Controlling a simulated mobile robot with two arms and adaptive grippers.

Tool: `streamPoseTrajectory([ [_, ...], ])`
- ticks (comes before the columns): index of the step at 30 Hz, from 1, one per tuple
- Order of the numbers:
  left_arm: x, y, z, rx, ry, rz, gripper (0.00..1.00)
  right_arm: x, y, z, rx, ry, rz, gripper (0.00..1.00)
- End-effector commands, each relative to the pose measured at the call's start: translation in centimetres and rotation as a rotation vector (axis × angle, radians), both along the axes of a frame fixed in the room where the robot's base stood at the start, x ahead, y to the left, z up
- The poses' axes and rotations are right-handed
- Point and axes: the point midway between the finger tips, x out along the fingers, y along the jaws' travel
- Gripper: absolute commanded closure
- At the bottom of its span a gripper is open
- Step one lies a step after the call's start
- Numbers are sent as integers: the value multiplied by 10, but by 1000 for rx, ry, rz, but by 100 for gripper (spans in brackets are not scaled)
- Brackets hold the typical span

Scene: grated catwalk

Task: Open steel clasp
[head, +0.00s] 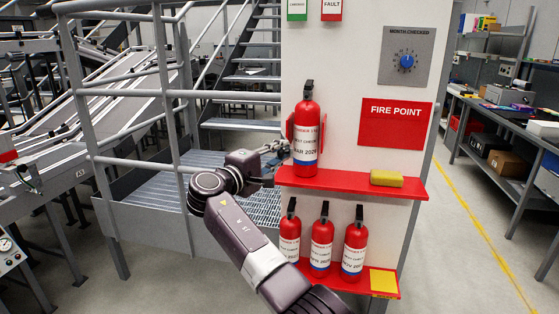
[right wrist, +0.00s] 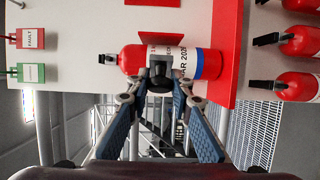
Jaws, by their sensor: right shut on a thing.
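A red fire extinguisher (head: 306,140) stands upright on a red shelf, held at its sides by a red bracket (head: 289,128). The extinguisher (right wrist: 208,63) lies sideways in the right wrist view. A dark grey clasp piece (right wrist: 160,72) shows at the front of its body, between my right fingertips. My right gripper (head: 281,149) reaches the left side of the extinguisher. In the right wrist view, its blue-padded fingers (right wrist: 160,98) close at the tips on the clasp. In the head view the fingers mostly hide the clasp. My left gripper is not in view.
A yellow block (head: 386,178) lies on the red shelf (head: 350,183). Several more extinguishers (head: 321,243) stand on the lower shelf with a yellow pad (head: 383,281). A grey railing (head: 125,93) and stairs stand left. The floor at the right is clear.

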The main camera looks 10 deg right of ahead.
Motion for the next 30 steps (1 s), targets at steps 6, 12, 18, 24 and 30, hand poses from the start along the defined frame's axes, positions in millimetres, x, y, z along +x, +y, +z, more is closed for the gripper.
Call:
streamPoseTrajectory([
  [6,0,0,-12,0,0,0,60,1,-1,-2,-1,2,-49,100],
  [12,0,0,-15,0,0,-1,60,1,-1,0,-1,1,-75,100],
  [18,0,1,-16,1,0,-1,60,1,-2,0,0,0,-84,100],
  [24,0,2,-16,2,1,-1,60,1,-2,0,0,0,-85,100],
  [30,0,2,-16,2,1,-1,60,1,-2,0,0,0,-85,75],
])
